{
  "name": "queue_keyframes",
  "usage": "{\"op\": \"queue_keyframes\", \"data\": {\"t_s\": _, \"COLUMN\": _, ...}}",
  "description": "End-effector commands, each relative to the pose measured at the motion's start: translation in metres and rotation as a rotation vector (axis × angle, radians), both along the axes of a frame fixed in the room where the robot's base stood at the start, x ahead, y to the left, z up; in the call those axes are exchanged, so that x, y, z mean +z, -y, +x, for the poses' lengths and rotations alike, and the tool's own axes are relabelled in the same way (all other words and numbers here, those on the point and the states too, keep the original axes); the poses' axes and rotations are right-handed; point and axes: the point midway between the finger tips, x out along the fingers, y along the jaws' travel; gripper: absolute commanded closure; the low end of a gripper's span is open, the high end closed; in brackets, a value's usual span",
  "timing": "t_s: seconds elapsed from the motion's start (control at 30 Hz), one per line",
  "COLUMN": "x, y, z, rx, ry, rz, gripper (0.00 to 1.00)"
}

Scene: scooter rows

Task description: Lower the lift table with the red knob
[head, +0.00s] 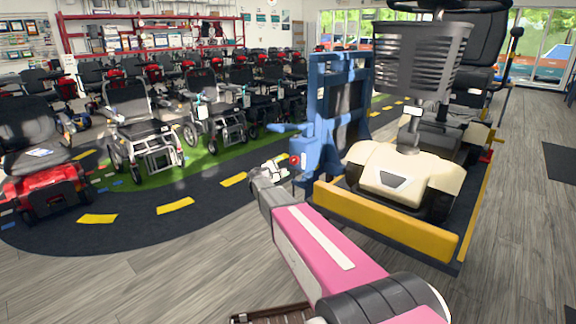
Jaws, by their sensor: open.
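The lift table has a blue mast (315,125) and a dark platform with a yellow front bar (385,222). A cream mobility scooter (400,178) with a basket stands on the platform. The red knob (294,160) is small and sits low on the mast's left side, below a blue lever-like arm. My gripper (282,168) is open at the end of my pink arm, just left of the knob in the picture. I cannot tell whether the fingers touch the knob or are around it. The platform's height above the floor is hard to judge.
Several wheelchairs and scooters stand in rows on a green mat (160,172) at the back left. A red scooter (45,190) is at the far left. A dark track with yellow dashes (175,206) curves past the lift. The grey wood floor in front is clear.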

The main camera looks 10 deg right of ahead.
Motion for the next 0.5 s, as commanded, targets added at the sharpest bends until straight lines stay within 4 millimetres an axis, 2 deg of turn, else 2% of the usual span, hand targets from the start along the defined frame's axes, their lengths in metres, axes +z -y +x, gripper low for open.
{"op": "queue_keyframes", "data": {"t_s": 0.2, "x": 0.0, "y": -0.017, "z": -0.013, "rx": 0.0, "ry": -0.001, "rz": -0.001, "gripper": 0.24}}
{"op": "queue_keyframes", "data": {"t_s": 0.5, "x": 0.0, "y": -0.019, "z": -0.014, "rx": 0.0, "ry": -0.001, "rz": -0.001, "gripper": 0.24}}
